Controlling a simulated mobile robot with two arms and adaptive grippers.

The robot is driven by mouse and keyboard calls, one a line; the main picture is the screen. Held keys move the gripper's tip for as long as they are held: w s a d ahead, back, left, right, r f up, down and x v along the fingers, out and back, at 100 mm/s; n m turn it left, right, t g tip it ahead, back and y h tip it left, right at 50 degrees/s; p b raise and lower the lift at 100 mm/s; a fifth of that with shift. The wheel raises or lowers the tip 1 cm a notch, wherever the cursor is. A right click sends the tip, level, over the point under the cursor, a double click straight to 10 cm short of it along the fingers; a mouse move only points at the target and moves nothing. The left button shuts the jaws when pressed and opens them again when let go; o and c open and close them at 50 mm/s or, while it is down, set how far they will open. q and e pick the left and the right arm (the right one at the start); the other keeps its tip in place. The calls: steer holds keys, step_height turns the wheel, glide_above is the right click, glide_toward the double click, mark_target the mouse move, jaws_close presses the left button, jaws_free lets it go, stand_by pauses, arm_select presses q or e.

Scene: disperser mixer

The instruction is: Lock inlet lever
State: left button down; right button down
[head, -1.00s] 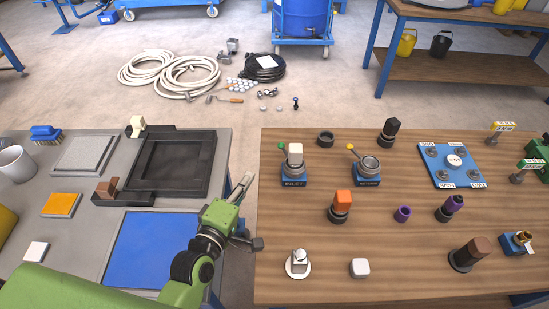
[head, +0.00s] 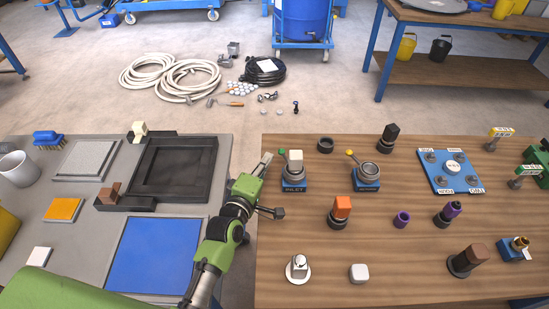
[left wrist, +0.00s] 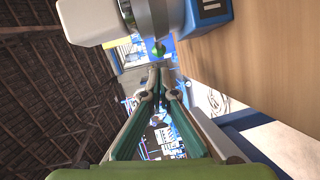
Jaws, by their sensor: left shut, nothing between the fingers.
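The inlet fitting is a grey coupling on a blue base marked INLET (head: 294,187), with a white block (head: 294,157) on top. Its lever has a green knob (head: 281,152) and points to the left, on the side of my gripper. My left gripper (head: 266,159) is shut and empty, just left of the fitting near the table's edge. In the left wrist view the fingertips (left wrist: 158,70) meet just below the green knob (left wrist: 158,49); whether they touch it I cannot tell. The white block (left wrist: 88,22) is at the upper left there. My right gripper is out of view.
A similar return fitting (head: 366,173) with a yellow-knobbed lever stands to the right. A black ring (head: 325,146) lies behind, and an orange-topped fitting (head: 341,207) stands in front. A gap separates the wooden table (head: 400,270) from the grey table (head: 70,230).

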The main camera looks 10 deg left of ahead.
mark_target(284, 157)
arm_select(q)
steer(key=shift+w+d+f, duration=0.1)
steer(key=shift+w+d, duration=0.25)
steer(key=shift+d, duration=0.25)
steer(key=shift+w+d+f, duration=0.1)
steer(key=shift+w+d, duration=0.2)
steer(key=shift+d, duration=0.25)
steer(key=shift+w+m+h+b, duration=0.15)
steer(key=shift+m+h+b, duration=0.15)
steer(key=shift+h, duration=0.1)
